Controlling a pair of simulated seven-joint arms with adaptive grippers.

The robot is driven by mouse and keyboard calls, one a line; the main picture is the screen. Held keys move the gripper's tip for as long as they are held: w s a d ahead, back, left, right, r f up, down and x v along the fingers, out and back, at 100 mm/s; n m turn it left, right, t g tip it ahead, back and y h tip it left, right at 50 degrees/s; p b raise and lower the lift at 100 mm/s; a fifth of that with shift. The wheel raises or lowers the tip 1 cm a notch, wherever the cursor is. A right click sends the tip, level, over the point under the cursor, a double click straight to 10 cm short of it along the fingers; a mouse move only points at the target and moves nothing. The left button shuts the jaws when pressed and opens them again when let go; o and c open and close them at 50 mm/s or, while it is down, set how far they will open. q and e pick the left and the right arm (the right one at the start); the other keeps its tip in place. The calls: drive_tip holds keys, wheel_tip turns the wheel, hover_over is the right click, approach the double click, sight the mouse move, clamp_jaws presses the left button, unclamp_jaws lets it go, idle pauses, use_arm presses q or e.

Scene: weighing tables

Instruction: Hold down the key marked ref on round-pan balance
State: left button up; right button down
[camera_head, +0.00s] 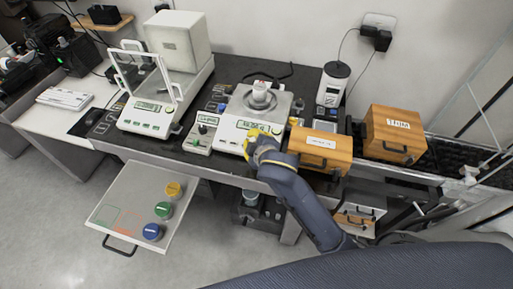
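The round-pan balance (229,130) stands on the dark bench near the middle of the head view. It is white with a lit green display, and a small white container (260,93) with a red mark stands on its round metal pan. My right gripper (249,142), with yellow fingers, is at the balance's front edge, just below the display. It covers part of the front panel, so the ref key cannot be made out. Whether the fingers touch a key, or are open or shut, is too small to tell. My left gripper is not in view.
A larger balance with a glass shield (145,116) stands left. A small keyed device (200,134) sits close beside the round-pan balance. Wooden boxes (320,148) (393,134) stand right. An open drawer (130,212) with coloured round containers juts out at the lower left.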

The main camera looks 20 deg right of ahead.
drive_tip(key=shift+s+a+r, duration=0.1)
drive_tip(key=shift+s+r, duration=0.1)
drive_tip(key=shift+r, duration=0.45)
drive_tip(key=shift+s+a+r, duration=0.1)
drive_tip(key=shift+s+r, duration=0.05)
drive_tip(key=shift+r, duration=0.5)
drive_tip(key=shift+s+a+r, duration=0.1)
drive_tip(key=shift+s+r, duration=0.1)
drive_tip(key=shift+r, duration=0.45)
